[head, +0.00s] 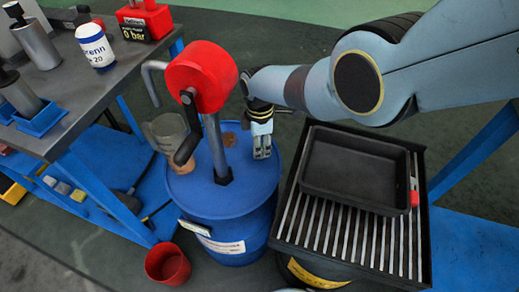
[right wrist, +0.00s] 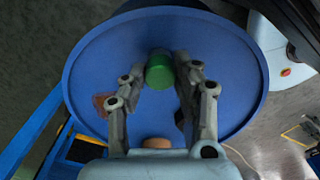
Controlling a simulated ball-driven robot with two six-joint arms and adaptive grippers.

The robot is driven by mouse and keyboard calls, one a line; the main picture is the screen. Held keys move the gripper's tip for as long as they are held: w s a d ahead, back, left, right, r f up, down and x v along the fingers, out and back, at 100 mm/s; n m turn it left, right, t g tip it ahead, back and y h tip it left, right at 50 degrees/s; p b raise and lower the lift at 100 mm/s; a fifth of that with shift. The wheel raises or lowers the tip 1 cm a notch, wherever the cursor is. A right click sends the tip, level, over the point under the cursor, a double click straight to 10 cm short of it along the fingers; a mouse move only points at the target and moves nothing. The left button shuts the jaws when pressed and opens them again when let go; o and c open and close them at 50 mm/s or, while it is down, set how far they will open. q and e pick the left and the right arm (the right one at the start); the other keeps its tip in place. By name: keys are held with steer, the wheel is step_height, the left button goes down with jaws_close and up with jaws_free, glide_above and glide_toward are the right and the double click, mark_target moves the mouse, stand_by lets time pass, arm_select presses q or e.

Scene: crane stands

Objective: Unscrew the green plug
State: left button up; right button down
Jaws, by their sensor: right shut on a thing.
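The green plug (right wrist: 160,70) shows in the right wrist view near the rim of the blue drum's lid (right wrist: 215,75). My right gripper (right wrist: 161,75) is shut on it, with one finger on each side. In the head view my right gripper (head: 262,152) points down at the right part of the blue drum (head: 215,205), and its fingers hide the plug there. I cannot tell whether the plug is seated or lifted. My left gripper is not in view.
A red hand pump (head: 202,75) with a crank stands on the drum, left of my right gripper. A black tray (head: 350,170) lies on a slatted grate (head: 330,235) to the right. A workbench (head: 75,110) stands left. A red bucket (head: 167,264) is on the floor.

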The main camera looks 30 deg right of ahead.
steer(key=n, duration=0.3)
steer(key=shift+w, duration=0.1)
steer(key=shift+n, duration=1.2)
steer(key=n, duration=0.3)
steer(key=shift+n, duration=0.5)
steer(key=n, duration=0.4)
steer(key=shift+a+r, duration=0.1)
steer(key=n, duration=0.5)
